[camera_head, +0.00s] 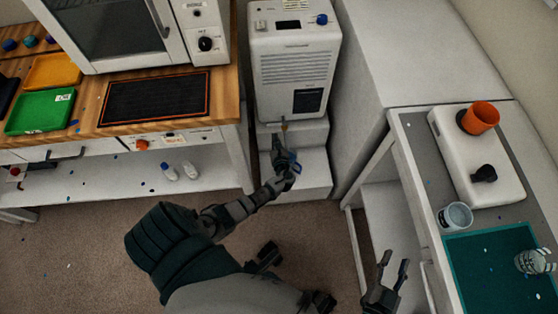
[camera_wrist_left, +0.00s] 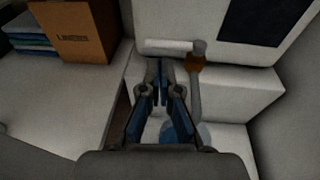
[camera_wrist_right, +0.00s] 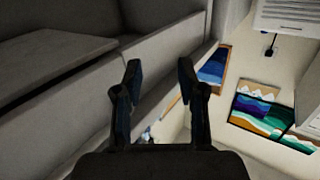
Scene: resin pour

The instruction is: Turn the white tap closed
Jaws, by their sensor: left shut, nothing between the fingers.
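The white tap handle (camera_wrist_left: 168,45) lies roughly level against the front of the white machine (camera_head: 292,50) in the left wrist view. A brass-coloured fitting (camera_wrist_left: 194,62) sits at its right end, with a grey spout (camera_wrist_left: 195,95) running down from it. The fitting shows small in the head view (camera_head: 284,126). My left gripper (camera_wrist_left: 157,68) is shut and empty, its tips just below the handle in the picture; I cannot tell whether they touch it. My right gripper (camera_head: 394,262) is open and empty, away from the machine beside the right-hand bench.
A blue-tinted container (camera_wrist_left: 190,132) is partly hidden behind my left fingers. White steps (camera_head: 315,175) stand under the machine. The right bench holds a white unit (camera_head: 455,150) with an orange cup (camera_head: 480,117), a clear cup (camera_head: 456,216) and a teal mat (camera_head: 490,265).

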